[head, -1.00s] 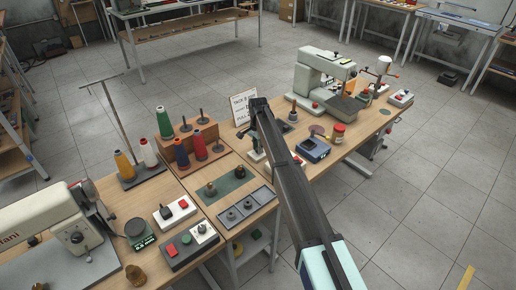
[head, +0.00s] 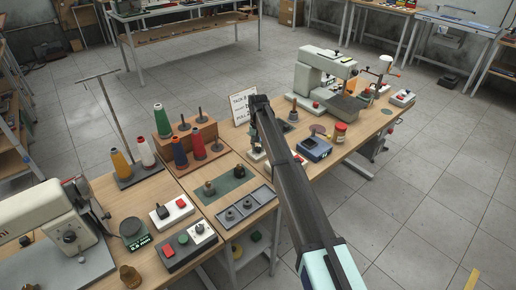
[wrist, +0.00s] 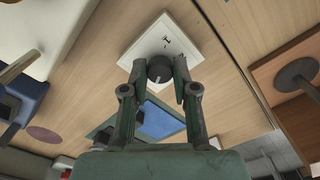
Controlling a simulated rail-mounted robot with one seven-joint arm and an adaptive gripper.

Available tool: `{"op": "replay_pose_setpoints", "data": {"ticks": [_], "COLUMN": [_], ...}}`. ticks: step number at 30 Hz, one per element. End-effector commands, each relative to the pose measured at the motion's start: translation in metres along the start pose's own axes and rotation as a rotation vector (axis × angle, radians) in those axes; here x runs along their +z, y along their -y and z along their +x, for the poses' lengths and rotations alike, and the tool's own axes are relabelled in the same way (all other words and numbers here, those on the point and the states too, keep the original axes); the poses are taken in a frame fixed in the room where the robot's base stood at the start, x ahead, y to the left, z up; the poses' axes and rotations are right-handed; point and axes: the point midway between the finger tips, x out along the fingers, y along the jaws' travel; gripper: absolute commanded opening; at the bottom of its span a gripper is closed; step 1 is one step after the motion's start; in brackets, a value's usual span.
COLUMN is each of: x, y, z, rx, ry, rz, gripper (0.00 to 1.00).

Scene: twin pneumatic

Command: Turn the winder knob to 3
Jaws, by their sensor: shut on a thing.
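In the wrist view the winder knob (wrist: 160,68) is a dark round knob with a pale pointer line. It sits on a white square plate (wrist: 150,38) with small dark marks that I cannot read for certain. My gripper (wrist: 160,74) has one finger on each side of the knob and is shut on it. The pointer line runs toward the lower part of the picture.
In the wrist view a blue panel (wrist: 160,120) lies below the knob. In the head view, thread spools (head: 181,153) and a switch box (head: 188,247) stand left of my arm.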

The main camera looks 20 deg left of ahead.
Motion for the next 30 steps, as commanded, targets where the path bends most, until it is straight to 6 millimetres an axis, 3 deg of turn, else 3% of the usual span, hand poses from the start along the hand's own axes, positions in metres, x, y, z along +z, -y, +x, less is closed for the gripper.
{"op": "replay_pose_setpoints", "data": {"ticks": [30], "x": [0.0005], "y": [-0.0012], "z": [0.0017], "rx": [0.0], "ry": [0.003], "rz": [-0.924], "gripper": [0.0]}}
